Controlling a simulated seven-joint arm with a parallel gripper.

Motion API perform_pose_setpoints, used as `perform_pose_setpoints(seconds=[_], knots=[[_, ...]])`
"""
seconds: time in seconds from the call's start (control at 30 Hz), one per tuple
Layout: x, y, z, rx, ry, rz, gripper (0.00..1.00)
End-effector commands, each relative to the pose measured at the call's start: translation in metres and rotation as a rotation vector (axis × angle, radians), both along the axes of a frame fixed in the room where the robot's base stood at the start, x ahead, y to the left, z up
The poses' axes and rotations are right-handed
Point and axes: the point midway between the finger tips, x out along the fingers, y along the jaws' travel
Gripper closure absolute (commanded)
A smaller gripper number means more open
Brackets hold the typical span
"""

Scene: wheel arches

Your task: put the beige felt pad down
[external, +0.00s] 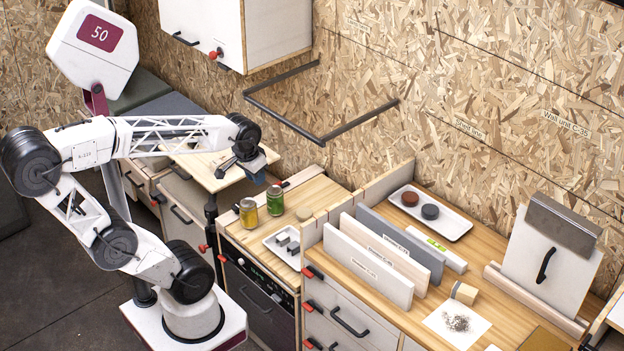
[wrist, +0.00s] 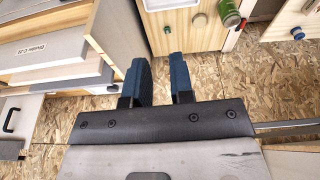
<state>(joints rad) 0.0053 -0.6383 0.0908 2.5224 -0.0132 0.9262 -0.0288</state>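I see nothing held in the gap.
A yellow jar (external: 248,214) and a green jar (external: 275,200) stand near a white tray (external: 268,241) holding grey blocks. Upright divider panels (external: 368,262) stand to the right. A dark rail (external: 285,122) sticks out from the wall near my gripper.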

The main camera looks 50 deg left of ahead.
Motion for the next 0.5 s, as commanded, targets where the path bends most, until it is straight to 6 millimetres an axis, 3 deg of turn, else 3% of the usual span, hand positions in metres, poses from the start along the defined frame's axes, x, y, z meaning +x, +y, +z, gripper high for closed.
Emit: perform_pose_setpoints(seconds=[0.03,0.13,0.5], knots=[[0.003,0.000,-0.002,-0.008,-0.004,0.028,0.86],[0.010,0.002,-0.008,-0.032,-0.017,0.113,1.00],[0.054,0.010,-0.045,-0.202,-0.096,0.631,1.00]])
